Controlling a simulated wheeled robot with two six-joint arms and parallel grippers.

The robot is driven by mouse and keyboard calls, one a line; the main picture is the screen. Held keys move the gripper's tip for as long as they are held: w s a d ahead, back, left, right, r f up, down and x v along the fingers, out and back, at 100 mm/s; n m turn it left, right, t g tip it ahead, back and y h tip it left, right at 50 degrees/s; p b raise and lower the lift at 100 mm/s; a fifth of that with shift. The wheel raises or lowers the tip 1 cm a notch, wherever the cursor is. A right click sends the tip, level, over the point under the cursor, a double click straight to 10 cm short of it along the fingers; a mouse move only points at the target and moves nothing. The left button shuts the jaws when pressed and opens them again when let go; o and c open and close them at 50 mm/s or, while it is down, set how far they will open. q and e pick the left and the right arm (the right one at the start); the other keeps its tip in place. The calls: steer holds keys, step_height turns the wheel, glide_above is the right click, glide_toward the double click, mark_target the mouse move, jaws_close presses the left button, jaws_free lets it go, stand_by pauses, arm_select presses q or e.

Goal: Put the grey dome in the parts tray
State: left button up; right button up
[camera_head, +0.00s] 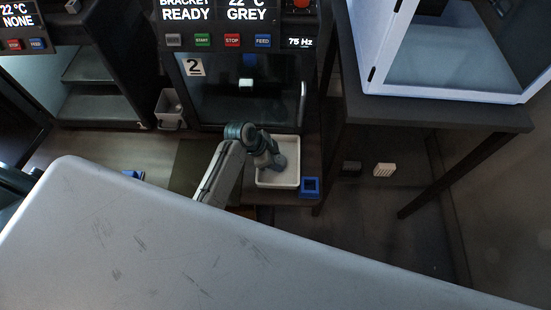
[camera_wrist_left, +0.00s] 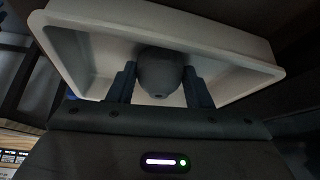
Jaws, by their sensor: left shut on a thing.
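My left gripper (camera_head: 268,163) is over the white parts tray (camera_head: 290,178), which sits on the bench in front of printer 2. In the left wrist view, the grey dome (camera_wrist_left: 160,72) is between the two fingers of my left gripper (camera_wrist_left: 160,88), which is shut on it. The tray (camera_wrist_left: 85,75) shows behind and around the dome there. I cannot tell whether the dome touches the tray floor. In the head view the gripper and arm hide the dome. My right gripper is not in view.
Printer 2 (camera_head: 230,100) stands behind the tray, its screen reading READY and GREY. A small blue square part (camera_head: 310,186) lies right of the tray. A grey bin (camera_head: 170,110) is to the left. A large grey surface (camera_head: 200,260) fills the foreground.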

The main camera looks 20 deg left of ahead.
arm_select(q)
steer(key=o, duration=1)
steer(key=shift+f, duration=0.1)
steer(key=shift+c, duration=0.2)
steer(key=shift+r, duration=0.25)
steer(key=shift+a+r, duration=0.25)
steer(key=b+v, duration=0.2)
steer(key=v, duration=0.9)
steer(key=shift+r, duration=0.1)
